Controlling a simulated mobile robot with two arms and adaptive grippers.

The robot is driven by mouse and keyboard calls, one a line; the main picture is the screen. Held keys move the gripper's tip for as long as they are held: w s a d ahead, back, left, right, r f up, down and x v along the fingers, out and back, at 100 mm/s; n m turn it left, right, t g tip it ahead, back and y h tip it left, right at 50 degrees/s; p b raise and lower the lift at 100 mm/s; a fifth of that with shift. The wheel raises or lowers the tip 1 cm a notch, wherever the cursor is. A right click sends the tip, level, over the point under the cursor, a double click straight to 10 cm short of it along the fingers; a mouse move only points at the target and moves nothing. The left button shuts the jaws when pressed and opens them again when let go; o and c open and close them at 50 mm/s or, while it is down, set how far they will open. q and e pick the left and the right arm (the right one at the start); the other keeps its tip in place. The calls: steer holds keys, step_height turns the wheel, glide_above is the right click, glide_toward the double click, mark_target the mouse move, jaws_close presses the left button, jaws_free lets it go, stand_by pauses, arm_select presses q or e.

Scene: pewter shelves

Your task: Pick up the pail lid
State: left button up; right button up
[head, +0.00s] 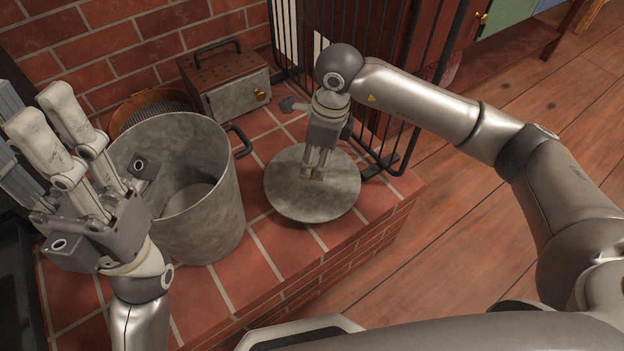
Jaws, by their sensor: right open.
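The pail lid (287,192) is a round grey metal disc lying flat on the brick hearth, right of the pail. My left gripper (40,112) is raised in front of the pail at the left, fingers up, apart and empty. It hides part of the pail.
A small metal box (236,96) with a brown perforated top and dark handle stands behind the pail. A round brown basket-like item (148,108) is partly hidden there. A black barred screen (398,120) stands close behind the lid. The hearth's front edge (330,262) drops to a wooden floor.

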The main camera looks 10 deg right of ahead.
mark_target(313, 170)
steer(key=f, duration=0.1)
steer(key=f+b, duration=0.1)
steer(key=f, duration=0.1)
steer(key=f+b, duration=0.1)
steer(key=shift+w+a+f, duration=0.25)
steer(key=shift+f, duration=0.15)
jaws_close()
